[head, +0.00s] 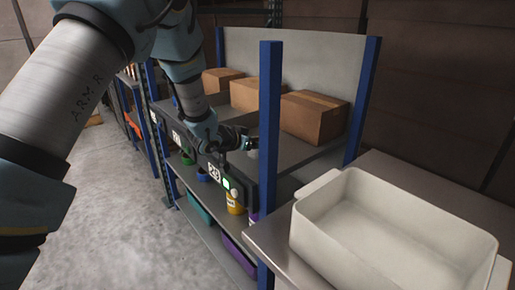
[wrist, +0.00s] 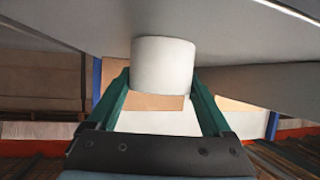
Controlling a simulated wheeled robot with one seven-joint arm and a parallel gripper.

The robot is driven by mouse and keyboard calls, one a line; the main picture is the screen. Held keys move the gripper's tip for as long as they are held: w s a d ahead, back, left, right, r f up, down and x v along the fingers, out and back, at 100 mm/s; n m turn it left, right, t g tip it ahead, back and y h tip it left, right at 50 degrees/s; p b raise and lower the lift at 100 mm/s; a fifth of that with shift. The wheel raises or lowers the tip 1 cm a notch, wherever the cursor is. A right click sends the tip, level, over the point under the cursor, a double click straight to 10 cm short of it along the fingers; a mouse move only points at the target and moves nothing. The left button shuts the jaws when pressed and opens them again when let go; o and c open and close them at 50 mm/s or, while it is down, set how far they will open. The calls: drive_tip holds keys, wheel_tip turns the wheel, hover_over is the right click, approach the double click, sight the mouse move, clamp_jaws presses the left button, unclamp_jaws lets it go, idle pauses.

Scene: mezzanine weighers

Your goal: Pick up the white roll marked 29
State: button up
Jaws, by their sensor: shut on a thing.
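A plain white roll (wrist: 163,62) stands between the two green fingers of my gripper (wrist: 161,82) in the wrist view. The fingers are shut on its sides, and no marking shows on the face I see. In the head view my gripper (head: 246,141) reaches in at the front of the blue-posted shelf rack, where the roll is small and hard to make out.
Cardboard boxes (head: 312,117) stand on the shelf behind my gripper. A blue post (head: 269,130) rises close to its right. An empty white tray (head: 393,236) is on the metal table at right. The floor at left is clear.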

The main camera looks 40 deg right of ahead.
drive_tip(key=shift+c, duration=1.4)
drive_tip(key=shift+r, duration=0.1)
